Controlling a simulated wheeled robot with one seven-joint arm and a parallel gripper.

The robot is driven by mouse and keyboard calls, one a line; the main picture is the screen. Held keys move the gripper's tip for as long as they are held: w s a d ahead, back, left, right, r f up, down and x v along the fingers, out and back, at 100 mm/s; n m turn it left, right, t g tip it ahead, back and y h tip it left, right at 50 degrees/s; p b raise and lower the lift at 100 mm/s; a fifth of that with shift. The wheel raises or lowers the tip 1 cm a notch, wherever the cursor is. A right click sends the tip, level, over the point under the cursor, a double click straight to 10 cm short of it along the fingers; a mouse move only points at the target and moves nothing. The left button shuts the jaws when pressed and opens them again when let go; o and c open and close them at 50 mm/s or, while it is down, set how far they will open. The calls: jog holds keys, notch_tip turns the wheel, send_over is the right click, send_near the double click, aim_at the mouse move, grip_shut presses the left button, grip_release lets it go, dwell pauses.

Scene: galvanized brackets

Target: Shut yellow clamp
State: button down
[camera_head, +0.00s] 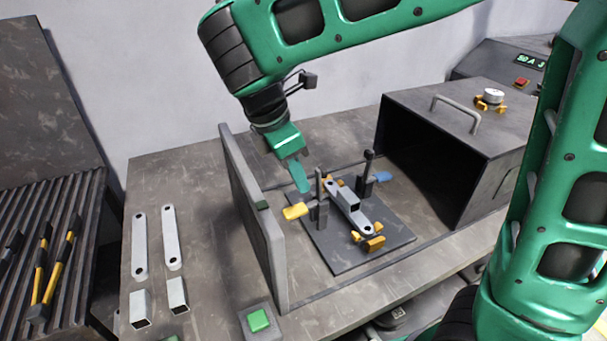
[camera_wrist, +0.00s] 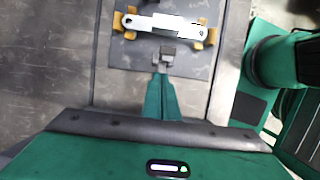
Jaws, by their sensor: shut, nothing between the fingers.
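The yellow clamp shows in the head view as a yellow handle (camera_head: 295,211) that lies low to the left, beside a grey upright arm (camera_head: 320,186). The arm stands upright, not laid over the bracket. The galvanized bracket (camera_head: 346,205) lies on the dark fixture plate (camera_head: 348,262) between yellow-orange supports; it also shows in the wrist view (camera_wrist: 165,25). My gripper (camera_head: 304,187) is shut and empty, pointing down just left of the upright arm. In the wrist view my gripper (camera_wrist: 161,78) ends close to a grey clamp part (camera_wrist: 167,50); whether they touch, I cannot tell.
A blue-handled clamp (camera_head: 381,176) stands upright behind the bracket. A grey upright panel (camera_head: 262,225) borders the plate on the left. An open dark box (camera_head: 475,140) stands at right. Loose bars (camera_head: 139,245), square tubes and a green button (camera_head: 258,319) lie left and front.

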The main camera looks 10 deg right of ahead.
jog(key=shift+w+d, duration=0.2)
jog(key=shift+d, duration=0.5)
jog(key=shift+r, duration=0.1)
